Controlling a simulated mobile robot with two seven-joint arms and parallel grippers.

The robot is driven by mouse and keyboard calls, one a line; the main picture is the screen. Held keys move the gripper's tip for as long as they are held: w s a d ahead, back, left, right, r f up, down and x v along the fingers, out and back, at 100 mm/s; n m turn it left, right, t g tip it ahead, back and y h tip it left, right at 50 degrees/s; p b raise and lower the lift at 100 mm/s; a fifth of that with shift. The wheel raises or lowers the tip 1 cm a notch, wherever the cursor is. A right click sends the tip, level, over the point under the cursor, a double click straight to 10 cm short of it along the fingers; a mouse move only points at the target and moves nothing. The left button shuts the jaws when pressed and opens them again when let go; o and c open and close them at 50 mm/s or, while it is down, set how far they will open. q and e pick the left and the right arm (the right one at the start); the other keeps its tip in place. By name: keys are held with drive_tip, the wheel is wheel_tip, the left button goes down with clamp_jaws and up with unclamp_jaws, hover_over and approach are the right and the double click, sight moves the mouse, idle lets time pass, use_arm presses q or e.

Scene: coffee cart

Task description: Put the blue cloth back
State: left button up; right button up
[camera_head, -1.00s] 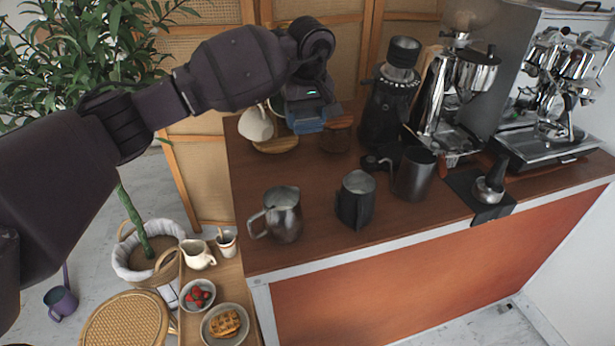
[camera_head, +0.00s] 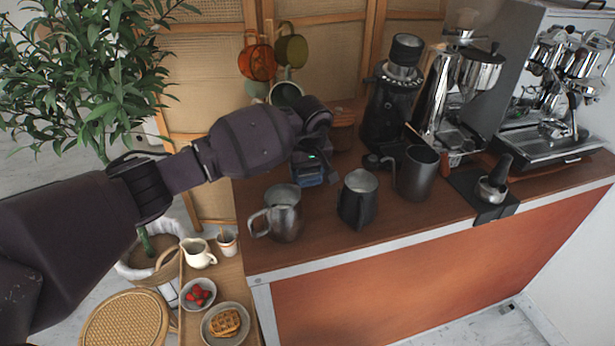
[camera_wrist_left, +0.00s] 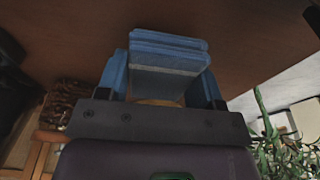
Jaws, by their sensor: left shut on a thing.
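The blue cloth (camera_head: 308,176) is in my left gripper (camera_head: 312,168), low over the brown counter (camera_head: 335,225) behind the metal pitchers. In the left wrist view the folded cloth (camera_wrist_left: 168,52) spans the gap between the fingers of my left gripper (camera_wrist_left: 162,80), which is shut on it. I cannot tell whether the cloth touches the counter. My arm hides part of the counter's back left. My right gripper is not in view.
A steel pitcher (camera_head: 285,215), a dark pitcher (camera_head: 358,202) and a dark mug (camera_head: 416,172) stand near the front edge. A grinder (camera_head: 391,100) and an espresso machine (camera_head: 548,95) stand behind and right. Mugs, one orange (camera_head: 257,62), hang at the back.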

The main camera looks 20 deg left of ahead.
use_arm(q)
drive_tip(key=shift+f, duration=1.05)
